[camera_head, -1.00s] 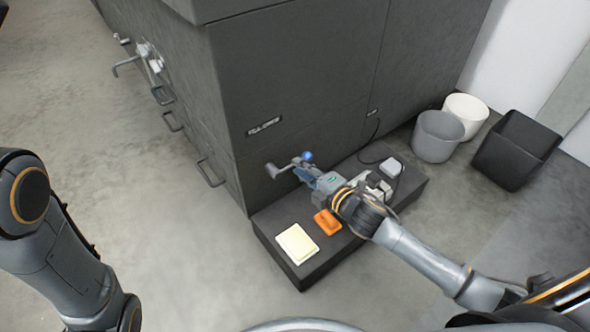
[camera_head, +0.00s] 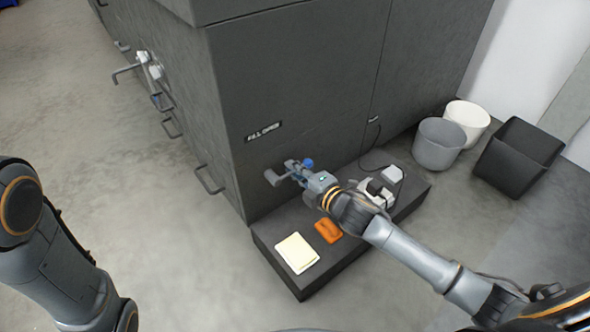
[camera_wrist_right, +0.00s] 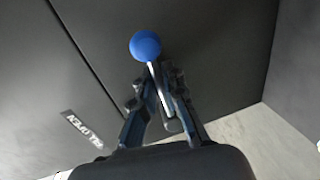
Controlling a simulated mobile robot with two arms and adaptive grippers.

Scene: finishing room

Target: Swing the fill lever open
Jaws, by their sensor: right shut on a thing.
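The fill lever is a short grey metal handle on the dark cabinet front, below a "FILL OPEN" label (camera_head: 263,131). Its blue ball knob (camera_head: 308,163) shows at its upper end, and its grey pivot end (camera_head: 273,177) is at the left. My right gripper (camera_head: 294,174) reaches in from the right and is shut on the lever. In the right wrist view the blue knob (camera_wrist_right: 145,46) sticks out beyond the fingertips, and the lever's thin metal rod (camera_wrist_right: 157,82) runs between the fingers. My left gripper is out of view; only my left arm shows.
A low dark plinth (camera_head: 305,284) stands under the lever, with a cream pad (camera_head: 296,253), an orange item (camera_head: 328,231) and a grey-white device (camera_head: 377,195) on it. Several bins, including a grey bin (camera_head: 438,145), stand at the right. Other handles are on the cabinet's left side.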

